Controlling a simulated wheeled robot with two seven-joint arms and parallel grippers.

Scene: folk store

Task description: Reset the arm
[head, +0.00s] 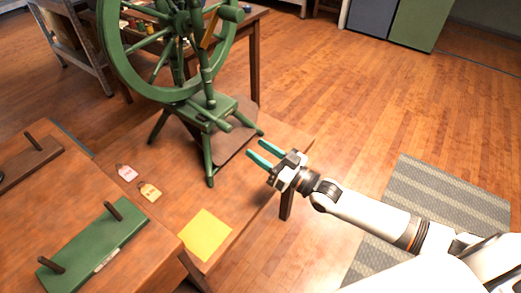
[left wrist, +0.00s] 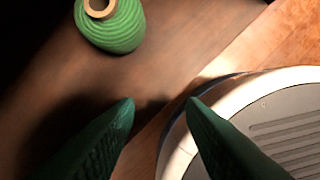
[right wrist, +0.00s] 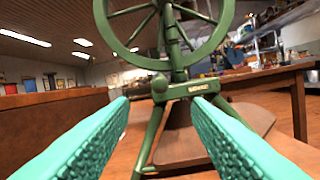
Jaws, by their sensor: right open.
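My right gripper (head: 263,153) is open and empty in the head view, above the right edge of the wooden table (head: 160,150). Its arm comes in from the lower right. In the right wrist view its two teal fingers (right wrist: 165,125) are spread, with a green spinning wheel (right wrist: 180,86) ahead of them and nothing between them. My left gripper (left wrist: 160,105) shows only in the left wrist view. Its two dark green fingers are apart with nothing between the tips. A green spool of thread (left wrist: 112,26) stands beyond them.
The green spinning wheel (head: 208,108) stands on the table just left of my right gripper. Two small tags (head: 150,192), a yellow sheet (head: 206,235) and a green board with pegs (head: 95,248) lie nearby. Open floor (head: 350,110) and a grey striped rug (head: 440,200) are to the right.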

